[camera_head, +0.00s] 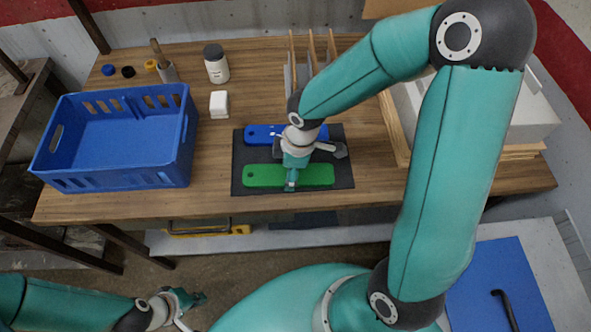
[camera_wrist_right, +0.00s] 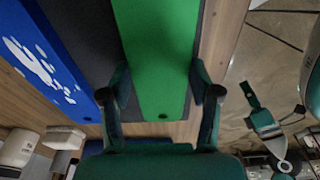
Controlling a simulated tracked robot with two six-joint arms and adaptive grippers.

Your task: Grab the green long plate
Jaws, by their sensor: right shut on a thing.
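The green long plate (camera_head: 262,177) lies across the front part of a dark mat (camera_head: 342,172), with a hole near its left end. My right gripper (camera_head: 290,184) comes down over its middle. In the right wrist view the fingers (camera_wrist_right: 168,92) stand on both long sides of the green plate (camera_wrist_right: 156,50), shut on it. A blue plate (camera_head: 262,134) lies behind it on the mat, partly hidden by my right gripper; it also shows in the right wrist view (camera_wrist_right: 45,65). My left gripper (camera_head: 188,298) is low at the left, away from the table; its finger gap is unclear.
A blue crate (camera_head: 118,180) stands at the table's left. A white bottle (camera_head: 216,66), a small white block (camera_head: 219,104) and a holder (camera_head: 167,72) stand behind. Upright dividers (camera_head: 312,48) are at the back. Bare table lies between crate and mat.

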